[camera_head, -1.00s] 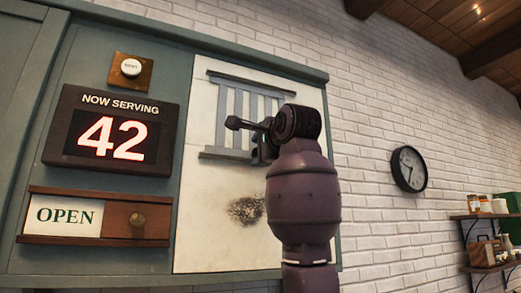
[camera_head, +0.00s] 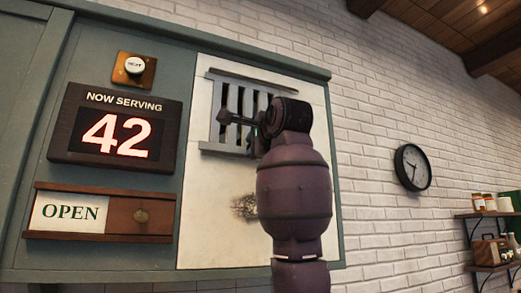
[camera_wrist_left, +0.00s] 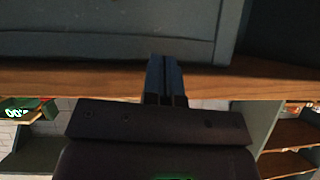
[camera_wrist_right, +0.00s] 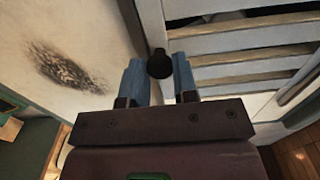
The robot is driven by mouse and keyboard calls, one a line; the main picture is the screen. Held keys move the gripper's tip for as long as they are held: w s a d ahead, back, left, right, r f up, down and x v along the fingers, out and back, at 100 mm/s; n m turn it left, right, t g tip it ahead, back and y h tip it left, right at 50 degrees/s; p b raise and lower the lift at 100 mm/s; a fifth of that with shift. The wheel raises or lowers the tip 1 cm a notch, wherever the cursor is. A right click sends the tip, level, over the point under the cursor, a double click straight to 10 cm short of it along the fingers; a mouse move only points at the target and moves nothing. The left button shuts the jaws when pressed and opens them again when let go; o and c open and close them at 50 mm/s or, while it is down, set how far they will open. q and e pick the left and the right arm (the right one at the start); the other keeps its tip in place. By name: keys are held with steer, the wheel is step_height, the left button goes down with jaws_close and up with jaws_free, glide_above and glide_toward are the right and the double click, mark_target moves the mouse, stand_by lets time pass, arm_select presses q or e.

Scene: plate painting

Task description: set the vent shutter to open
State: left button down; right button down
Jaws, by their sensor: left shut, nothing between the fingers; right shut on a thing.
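The vent (camera_head: 232,103) is on the cream panel in the head view, with pale upright slats in a grey frame. Dark gaps show between the slats. Its slats also show in the right wrist view (camera_wrist_right: 235,47). My right gripper (camera_wrist_right: 158,80) is shut on a dark round knob (camera_wrist_right: 159,64) at the vent's edge. In the head view the right gripper (camera_head: 248,124) is in front of the vent, and my arm hides the vent's lower right part. My left gripper (camera_wrist_left: 166,78) is shut and empty in the left wrist view, below a grey-green panel and wooden edge.
Left of the vent are a "NOW SERVING 42" display (camera_head: 115,125), a round button (camera_head: 134,65) above it and an OPEN sign slider (camera_head: 100,213) below. A dark smudge (camera_head: 245,207) marks the cream panel. A clock (camera_head: 412,167) and shelves (camera_head: 490,213) are further right.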

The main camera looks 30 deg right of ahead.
steer(key=c, duration=1.3)
jaws_free()
steer(key=shift+a, duration=0.15)
steer(key=o, duration=0.4)
steer(key=shift+a, duration=0.2)
arm_select(q)
steer(key=shift+a, duration=0.1)
arm_select(e)
steer(key=shift+d, duration=0.15)
arm_select(q)
steer(key=shift+f, duration=0.1)
steer(key=shift+w+f+b, duration=0.55)
steer(key=shift+f+b, duration=0.3)
steer(key=shift+b, duration=0.8)
arm_select(e)
steer(key=s, duration=1)
steer(key=shift+s+a, duration=0.35)
steer(key=shift+s, duration=0.05)
arm_select(q)
steer(key=shift+s, duration=0.1)
arm_select(e)
steer(key=shift+f, duration=0.1)
